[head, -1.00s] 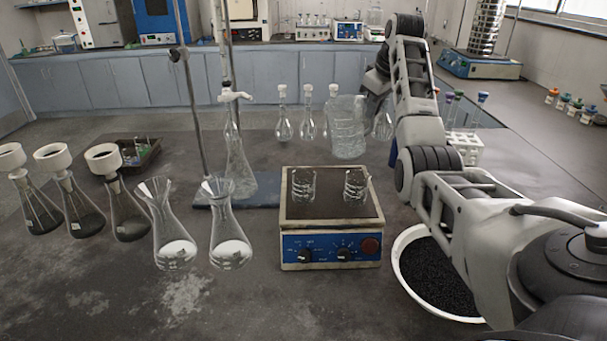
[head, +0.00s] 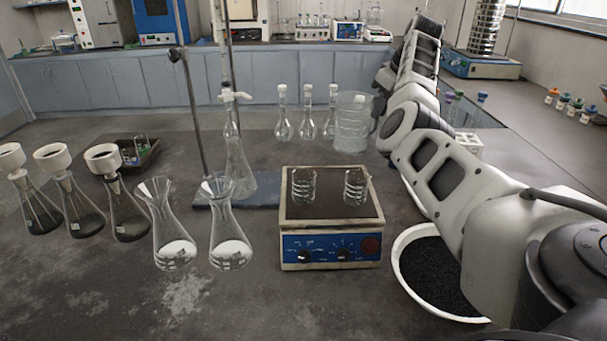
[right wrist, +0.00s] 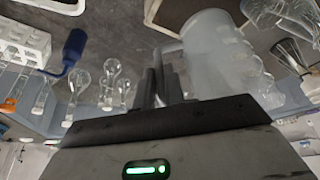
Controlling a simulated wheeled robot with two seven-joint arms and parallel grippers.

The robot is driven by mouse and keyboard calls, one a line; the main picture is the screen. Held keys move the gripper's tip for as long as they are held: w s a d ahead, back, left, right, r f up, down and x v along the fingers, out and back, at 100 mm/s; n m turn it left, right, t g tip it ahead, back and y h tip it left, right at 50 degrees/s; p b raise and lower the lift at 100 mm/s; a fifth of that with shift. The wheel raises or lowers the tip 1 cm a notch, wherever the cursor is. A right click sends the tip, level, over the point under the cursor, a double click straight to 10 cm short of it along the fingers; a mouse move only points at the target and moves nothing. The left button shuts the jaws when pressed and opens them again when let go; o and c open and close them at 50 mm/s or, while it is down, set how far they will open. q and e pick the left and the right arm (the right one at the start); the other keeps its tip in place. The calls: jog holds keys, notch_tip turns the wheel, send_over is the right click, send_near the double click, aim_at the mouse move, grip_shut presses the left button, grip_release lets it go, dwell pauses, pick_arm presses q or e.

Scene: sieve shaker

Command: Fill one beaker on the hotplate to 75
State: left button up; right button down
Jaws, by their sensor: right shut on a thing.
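The hotplate (head: 330,250) with a blue front panel stands mid-table in the head view. Two small clear beakers, a left one (head: 303,187) and a right one (head: 356,187), stand on its dark top. A large clear beaker (head: 352,125) is above and behind the hotplate. It also shows in the right wrist view (right wrist: 215,55). My right gripper (right wrist: 165,85) is shut at the large beaker's side, apparently on its handle; the exact contact is hard to see. In the head view this gripper is mostly hidden. I cannot tell a liquid level in any beaker. My left gripper is not in view.
Two conical flasks (head: 230,235) stand left of the hotplate, with a burette stand behind. Filter flasks (head: 68,205) are farther left. Stoppered volumetric flasks (head: 307,120) stand behind. A white bowl of black grains (head: 403,275) is at the right. The front table is clear.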

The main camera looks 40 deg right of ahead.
aim_at(370, 107)
jog(key=shift+a+f, duration=0.55)
jog(key=shift+s, duration=0.1)
jog(key=shift+w+a+r+n+g+h, duration=0.2)
jog(key=shift+a+r+h, duration=0.3)
jog(key=shift+a+h, duration=0.35)
jog(key=shift+w+a+r+n+g+h, duration=0.15)
jog(key=shift+a+r+n+h, duration=0.25)
jog(key=shift+a+h, duration=0.45)
jog(key=shift+w+a+r+h, duration=0.15)
jog(key=shift+a+r+h, duration=0.5)
jog(key=shift+a+h, duration=0.3)
jog(key=shift+w+a+r+n+g+h, duration=0.1)
jog(key=shift+a+r+n+h, duration=0.1)
jog(key=shift+a+h, duration=0.4)
jog(key=shift+w+a+r+n+g+h, duration=0.1)
jog(key=shift+a+r+n+h, duration=0.05)
jog(key=shift+a+h, duration=0.45)
jog(key=shift+w+a+r+n+g+h, duration=0.1)
jog(key=shift+a+r+n+h, duration=0.1)
jog(key=shift+a+h, duration=0.4)
jog(key=shift+d+f, duration=0.1)
jog(key=shift+d, duration=0.05)
